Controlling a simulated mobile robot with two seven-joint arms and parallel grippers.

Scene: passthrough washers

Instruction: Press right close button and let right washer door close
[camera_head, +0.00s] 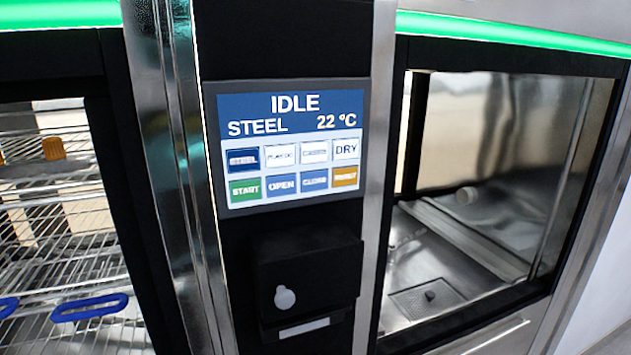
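The control panel (290,148) between the two washers has a lit screen reading "IDLE", "STEEL" and "22 °C". Two rows of buttons lie below that text. The close button (314,181) is blue and sits in the lower row, between the open button (282,185) and an orange button (345,178). The right washer (518,336) shows an empty steel chamber (440,243) through its front opening; I cannot tell for certain whether clear glass covers it. Neither of my grippers is in view.
The left washer holds wire racks (60,215) with blue handles (90,307) and orange clips (53,148). A black box with a round knob (285,298) juts out below the screen. Green light strips (510,33) run above both washers.

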